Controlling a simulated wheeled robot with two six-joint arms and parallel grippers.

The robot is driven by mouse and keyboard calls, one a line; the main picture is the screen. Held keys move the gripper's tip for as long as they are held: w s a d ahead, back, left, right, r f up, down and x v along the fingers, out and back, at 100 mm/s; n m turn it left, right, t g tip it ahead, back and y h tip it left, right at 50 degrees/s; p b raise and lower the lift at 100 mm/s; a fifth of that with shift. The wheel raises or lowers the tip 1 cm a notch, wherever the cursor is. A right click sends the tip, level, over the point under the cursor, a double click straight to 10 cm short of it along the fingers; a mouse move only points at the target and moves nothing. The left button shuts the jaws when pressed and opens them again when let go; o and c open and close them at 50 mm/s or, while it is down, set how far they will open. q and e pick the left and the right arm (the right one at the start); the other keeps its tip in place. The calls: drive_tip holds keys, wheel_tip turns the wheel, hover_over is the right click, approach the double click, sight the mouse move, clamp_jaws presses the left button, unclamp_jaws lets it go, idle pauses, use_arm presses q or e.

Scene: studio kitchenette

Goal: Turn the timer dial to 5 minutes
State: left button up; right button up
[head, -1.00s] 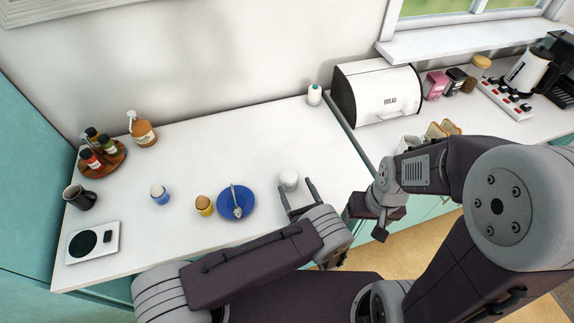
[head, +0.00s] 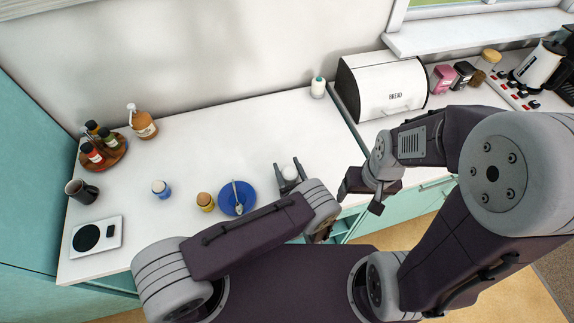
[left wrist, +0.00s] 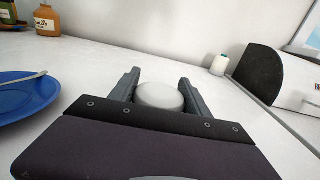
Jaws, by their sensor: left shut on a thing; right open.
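A small white round thing with a domed top, which looks like the timer (head: 289,173), stands on the white counter right of the blue plate. It also shows in the left wrist view (left wrist: 160,96). My left gripper (head: 288,166) is shut on it, one finger on each side; the fingers also show in the left wrist view (left wrist: 159,78). No dial marks or numbers can be read, and its lower part is hidden by my gripper. My right gripper (head: 362,196) is open and empty, over the gap right of the counter's front edge.
A white bottle (head: 318,90) and bread bin (head: 385,90) stand behind. A scale (head: 97,235) is far left. The counter behind the timer is clear.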

use_arm(q)
drive_tip(key=shift+w, duration=0.1)
drive_tip(key=c, duration=0.5)
drive_tip(key=shift+w+f, duration=0.1)
drive_tip(key=shift+w, duration=0.05)
drive_tip(key=shift+c, duration=0.2)
drive_tip(key=shift+w+d+m+t+h+p, duration=0.1)
drive_tip(key=shift+m+t+h+p, duration=0.2)
drive_tip(key=shift+m+h, duration=0.6)
drive_tip(key=shift+d+f+h, duration=0.1)
drive_tip(key=shift+h, duration=0.6)
drive_tip(key=o, duration=1.4)
drive_tip(key=shift+w, duration=0.1)
drive_tip(key=shift+d, duration=0.1)
